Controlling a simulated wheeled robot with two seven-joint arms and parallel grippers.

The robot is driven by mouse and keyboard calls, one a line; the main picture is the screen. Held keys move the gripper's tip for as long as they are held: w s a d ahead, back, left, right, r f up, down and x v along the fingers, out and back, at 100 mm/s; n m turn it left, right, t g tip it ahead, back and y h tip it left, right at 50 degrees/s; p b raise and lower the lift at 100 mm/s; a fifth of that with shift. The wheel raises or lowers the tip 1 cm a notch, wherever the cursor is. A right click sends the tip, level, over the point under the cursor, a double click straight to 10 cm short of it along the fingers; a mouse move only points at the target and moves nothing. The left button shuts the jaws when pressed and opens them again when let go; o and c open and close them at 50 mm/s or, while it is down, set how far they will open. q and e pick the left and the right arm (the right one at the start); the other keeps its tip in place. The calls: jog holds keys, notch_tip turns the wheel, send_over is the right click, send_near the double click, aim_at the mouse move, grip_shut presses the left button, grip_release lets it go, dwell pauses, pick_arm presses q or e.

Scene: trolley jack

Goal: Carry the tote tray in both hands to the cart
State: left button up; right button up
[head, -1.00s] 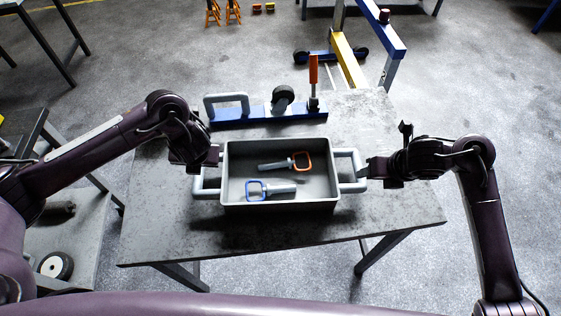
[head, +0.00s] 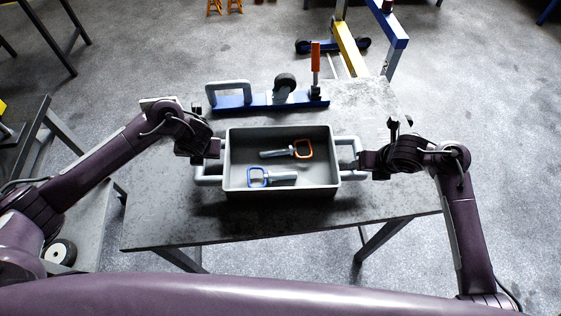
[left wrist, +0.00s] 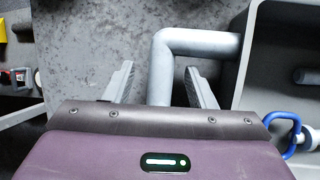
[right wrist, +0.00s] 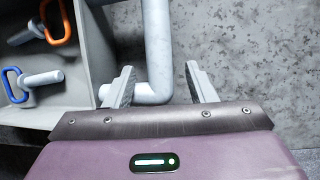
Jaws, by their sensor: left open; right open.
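The grey tote tray (head: 282,192) sits on the dark worktable, with a pale bar handle at each end. Inside lie a tool with an orange loop (head: 302,149) and one with a blue loop (head: 258,178). My left gripper (head: 211,148) is at the tray's left handle (head: 204,180); in the left wrist view its open fingers (left wrist: 160,85) stand on either side of the handle bar (left wrist: 162,75). My right gripper (head: 364,160) is at the right handle (head: 349,142); in the right wrist view its open fingers (right wrist: 160,85) straddle that bar (right wrist: 158,40).
Behind the tray on the worktable (head: 290,226) lies a blue jack part (head: 240,103) with a grey handle, a dark wheel and an orange-topped upright (head: 315,58). A blue and yellow frame (head: 350,48) stands behind on the floor. A grey cart (head: 85,225) stands at left.

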pick_arm(q)
jog(key=shift+x, duration=1.15)
pick_arm(e)
jog(key=shift+x, duration=1.2)
pick_arm(q)
grip_shut()
pick_arm(e)
grip_shut()
pick_arm(q)
jog(key=shift+w, duration=0.1)
pick_arm(e)
jog(key=shift+w+r, duration=0.1)
jog(key=shift+r, duration=0.05)
